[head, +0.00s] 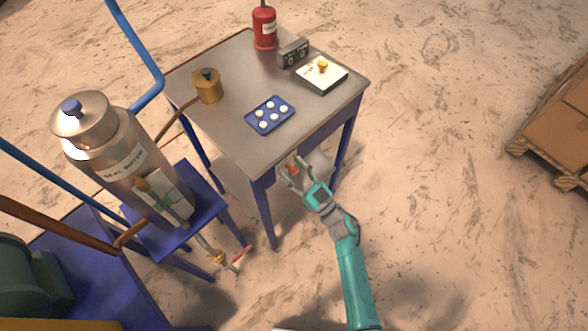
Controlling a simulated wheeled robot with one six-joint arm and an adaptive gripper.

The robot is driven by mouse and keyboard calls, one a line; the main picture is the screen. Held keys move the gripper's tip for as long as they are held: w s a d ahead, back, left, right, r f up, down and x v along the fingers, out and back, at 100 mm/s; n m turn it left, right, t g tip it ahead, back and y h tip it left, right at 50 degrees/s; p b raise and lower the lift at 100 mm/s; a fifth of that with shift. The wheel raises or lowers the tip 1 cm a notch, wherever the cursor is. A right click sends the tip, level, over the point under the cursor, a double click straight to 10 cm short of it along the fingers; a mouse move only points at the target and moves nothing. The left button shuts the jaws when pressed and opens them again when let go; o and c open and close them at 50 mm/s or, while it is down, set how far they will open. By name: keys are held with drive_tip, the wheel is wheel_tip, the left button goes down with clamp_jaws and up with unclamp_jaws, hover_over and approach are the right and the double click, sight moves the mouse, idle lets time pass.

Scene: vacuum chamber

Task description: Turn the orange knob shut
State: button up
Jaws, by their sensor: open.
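My gripper (289,164) is open at the front edge of the metal-topped table (225,130). A small orange knob-like piece (293,170) shows between its fingers. The fingers partly hide it, and I cannot tell whether they touch it or how far it is turned. A pale panel or box (240,184) shows below the tabletop beside the gripper.
On the table are a blue tray (255,128) with several white discs, a brass pot (207,86), a red cylinder (264,27), and a white plate (310,79) with a yellow-orange knob (322,65). A steel canister (110,150) stands left. A red-handled valve (240,258) sits lower left.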

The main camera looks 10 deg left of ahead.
clamp_jaws()
drive_tip(key=shift+n, duration=0.4)
drive_tip(key=n+g+y, duration=0.1)
drive_tip(key=n, duration=0.2)
drive_tip(key=n+g, duration=0.2)
drive_tip(key=n, duration=0.1)
drive_tip(key=shift+y, duration=0.4)
drive_tip(key=n+g, duration=0.1)
drive_tip(key=n, duration=0.2)
drive_tip(key=n+g, duration=0.2)
drive_tip(key=n, duration=0.1)
drive_tip(key=shift+s, duration=0.1)
drive_tip(key=n+g, duration=0.1)
drive_tip(key=n, duration=0.1)
drive_tip(key=n+g, duration=0.1)
drive_tip(key=n, duration=0.2)
drive_tip(key=shift+f+n+h, duration=0.1)
drive_tip(key=shift+n+h, duration=0.2)
drive_tip(key=shift+a+f+n+g+h, duration=0.1)
drive_tip(key=shift+n+g+h, duration=0.25)
drive_tip(key=shift+n, duration=0.65)
drive_tip(key=shift+n+g+h, duration=0.25)
drive_tip(key=shift+n+h, duration=0.1)
drive_tip(key=shift+n, duration=0.65)
